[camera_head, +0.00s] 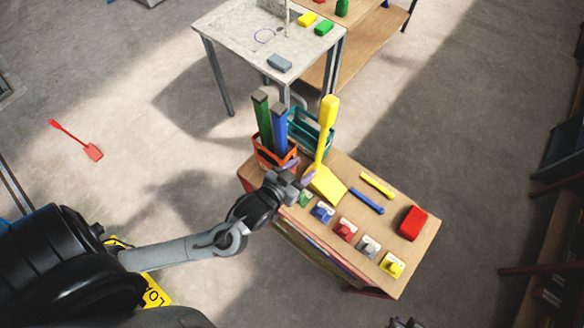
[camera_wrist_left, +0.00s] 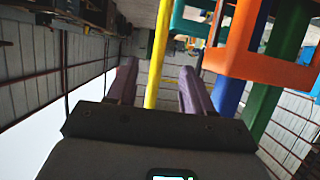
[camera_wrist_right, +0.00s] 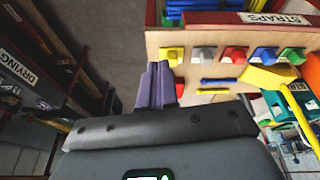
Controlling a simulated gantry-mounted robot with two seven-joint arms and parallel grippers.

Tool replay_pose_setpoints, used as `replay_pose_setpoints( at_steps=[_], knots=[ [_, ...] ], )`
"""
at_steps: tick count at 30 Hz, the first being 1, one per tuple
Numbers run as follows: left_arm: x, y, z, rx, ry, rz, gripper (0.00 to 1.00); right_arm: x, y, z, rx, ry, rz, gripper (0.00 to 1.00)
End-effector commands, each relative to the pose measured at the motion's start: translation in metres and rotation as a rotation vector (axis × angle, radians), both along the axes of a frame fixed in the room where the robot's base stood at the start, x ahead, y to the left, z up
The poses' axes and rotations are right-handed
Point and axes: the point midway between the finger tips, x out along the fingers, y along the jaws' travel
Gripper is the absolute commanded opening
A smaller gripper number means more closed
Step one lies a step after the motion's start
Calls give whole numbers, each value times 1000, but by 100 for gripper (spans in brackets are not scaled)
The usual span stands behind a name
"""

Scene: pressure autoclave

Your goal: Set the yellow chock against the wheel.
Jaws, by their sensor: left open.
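Two small yellow pieces could be the chock, and I cannot tell which: one (camera_head: 393,264) at the near right edge of the wooden table, also in the right wrist view (camera_wrist_right: 172,55), and a yellow block (camera_head: 307,19) on the grey table. I cannot make out a wheel. My left gripper (camera_head: 302,178) is open beside the yellow shovel (camera_head: 327,185) at the wooden table's left side. In the left wrist view, the yellow shaft (camera_wrist_left: 158,60) shows between its spread fingers; contact is unclear. My right gripper (camera_wrist_right: 155,84) has its fingers together, with nothing visible between them.
The wooden table (camera_head: 415,275) bears a row of small coloured pieces, a red box (camera_head: 412,223) and blue and yellow rods. An orange holder (camera_head: 263,158) with tall green and blue bars stands near my left gripper. A red shovel (camera_head: 90,150) lies on open floor.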

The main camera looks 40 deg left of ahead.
Motion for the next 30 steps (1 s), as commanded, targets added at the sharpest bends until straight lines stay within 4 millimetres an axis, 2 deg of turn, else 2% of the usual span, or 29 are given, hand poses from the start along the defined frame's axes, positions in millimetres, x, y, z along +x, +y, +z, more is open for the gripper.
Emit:
replay_pose_setpoints(
  at_steps=[5,10,15,21,25,30],
  knots=[
    [-8,-2,0,-7,38,-6,51,0,0,-1,0,0,-1,0],
    [-27,-8,-9,-22,220,-44,51,0,1,0,3,0,-2,0],
    [-68,-7,-19,-2,486,-101,51,0,1,0,6,0,-4,0],
    [-120,7,-22,59,744,-144,51,0,2,0,8,0,-6,0],
    [-140,15,-21,88,835,-154,51,0,2,0,8,0,-6,20],
    [-147,17,-21,100,866,-158,51,0,2,0,8,0,-6,46]
  ],
)
